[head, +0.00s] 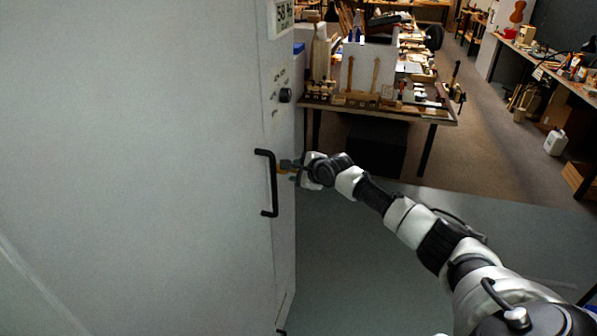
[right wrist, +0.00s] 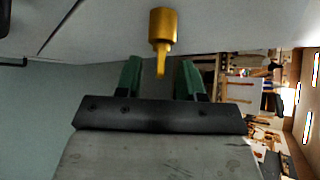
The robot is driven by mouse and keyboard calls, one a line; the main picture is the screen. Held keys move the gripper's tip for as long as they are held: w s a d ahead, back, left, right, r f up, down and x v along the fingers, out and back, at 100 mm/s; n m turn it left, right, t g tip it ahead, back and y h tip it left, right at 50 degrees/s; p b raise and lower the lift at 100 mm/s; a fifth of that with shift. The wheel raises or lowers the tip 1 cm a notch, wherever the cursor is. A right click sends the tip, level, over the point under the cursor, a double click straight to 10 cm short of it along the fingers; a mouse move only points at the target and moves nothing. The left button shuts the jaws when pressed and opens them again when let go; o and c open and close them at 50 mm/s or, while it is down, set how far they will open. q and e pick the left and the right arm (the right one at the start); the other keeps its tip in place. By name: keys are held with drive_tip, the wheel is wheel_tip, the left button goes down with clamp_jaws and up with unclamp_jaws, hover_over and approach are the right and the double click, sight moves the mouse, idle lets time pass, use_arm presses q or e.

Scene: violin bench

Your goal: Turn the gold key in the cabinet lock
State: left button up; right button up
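The gold key (right wrist: 162,28) sits in the front of the white cabinet (head: 150,130), and its narrow end points toward my right gripper. In the head view only a bit of gold (head: 282,170) shows, just right of the black door handle (head: 272,185). My right gripper (head: 291,166) is at the key. In the right wrist view its two green-padded fingers (right wrist: 161,78) stand apart, one on each side of the key's narrow end, with gaps between. The lock itself is hidden behind the key. My left gripper is not in view.
A dark round knob (head: 285,95) and a small display (head: 283,15) are on the cabinet above the handle. A workbench (head: 425,112) with wooden parts and tools stands behind. The floor (head: 345,260) right of the cabinet is clear.

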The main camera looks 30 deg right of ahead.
clamp_jaws()
idle(0.3)
drive_tip(key=n+t+h, duration=0.1)
drive_tip(key=n+t, duration=0.1)
drive_tip(key=t, duration=0.1)
drive_tip(key=shift+s+a+f+n+h+p, duration=0.15)
drive_tip(key=shift+f+n+h+p, duration=0.15)
drive_tip(key=shift+h, duration=0.1)
